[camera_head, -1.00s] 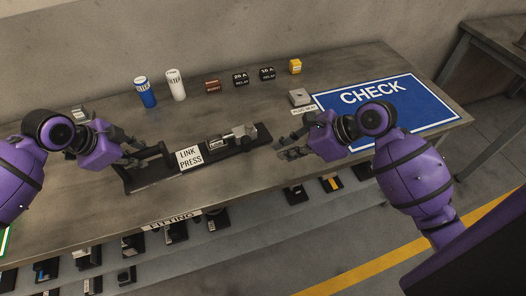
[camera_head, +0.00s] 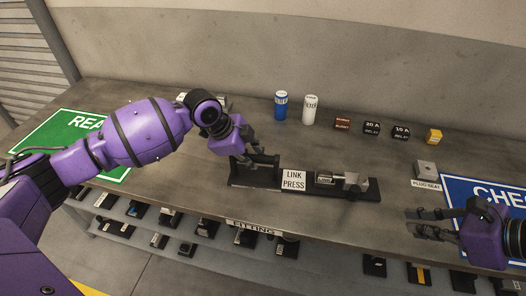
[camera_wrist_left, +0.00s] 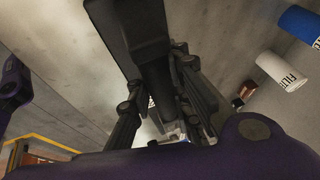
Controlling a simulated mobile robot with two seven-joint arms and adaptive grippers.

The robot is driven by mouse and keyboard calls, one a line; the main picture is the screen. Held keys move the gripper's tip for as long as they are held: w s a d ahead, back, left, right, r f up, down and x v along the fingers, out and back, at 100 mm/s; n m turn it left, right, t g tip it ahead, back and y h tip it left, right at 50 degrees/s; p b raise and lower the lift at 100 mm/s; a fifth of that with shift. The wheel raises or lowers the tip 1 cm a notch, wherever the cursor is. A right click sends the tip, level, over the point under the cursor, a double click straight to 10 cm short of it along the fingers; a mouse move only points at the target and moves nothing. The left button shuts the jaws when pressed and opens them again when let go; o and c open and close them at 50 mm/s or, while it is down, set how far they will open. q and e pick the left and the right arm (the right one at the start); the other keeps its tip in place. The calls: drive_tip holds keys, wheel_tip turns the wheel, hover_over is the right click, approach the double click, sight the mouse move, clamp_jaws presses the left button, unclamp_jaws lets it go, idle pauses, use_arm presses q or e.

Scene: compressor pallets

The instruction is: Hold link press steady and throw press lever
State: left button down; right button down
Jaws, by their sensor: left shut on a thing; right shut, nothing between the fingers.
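The link press (camera_head: 240,182) is a long dark fixture on the table with a white "LINK PRESS" label (camera_head: 293,181). A small labelled piece (camera_head: 325,179) and a grey metal block with a short bar (camera_head: 354,184) sit at its right end; I cannot tell which part is the lever. My left gripper (camera_head: 258,161) is shut on the left part of the press; in the left wrist view its fingers flank a dark bar (camera_wrist_left: 155,85). My right gripper (camera_head: 425,223) is shut and empty, right of the press and apart from it.
Blue (camera_head: 281,104) and white (camera_head: 310,109) cylinders, relay blocks (camera_head: 371,128) and a yellow block (camera_head: 434,136) stand behind. The plug seat (camera_head: 427,168) and blue CHECK mat (camera_head: 462,189) lie right, the green mat (camera_head: 62,132) left. A shelf of parts (camera_head: 155,238) runs below.

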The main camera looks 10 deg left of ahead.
use_arm(q)
drive_tip(key=shift+s+f, duration=0.2)
drive_tip(key=shift+f, duration=0.15)
drive_tip(key=c, duration=1.8)
unclamp_jaws()
drive_tip(key=shift+o, duration=1.4)
drive_tip(key=shift+w+r, duration=0.1)
drive_tip(key=shift+w, duration=0.1)
drive_tip(key=shift+r, duration=0.2)
drive_tip(key=shift+a+r, duration=0.15)
drive_tip(key=shift+r, duration=0.15)
drive_tip(key=v, duration=1.1)
drive_tip(key=shift+s, duration=0.15)
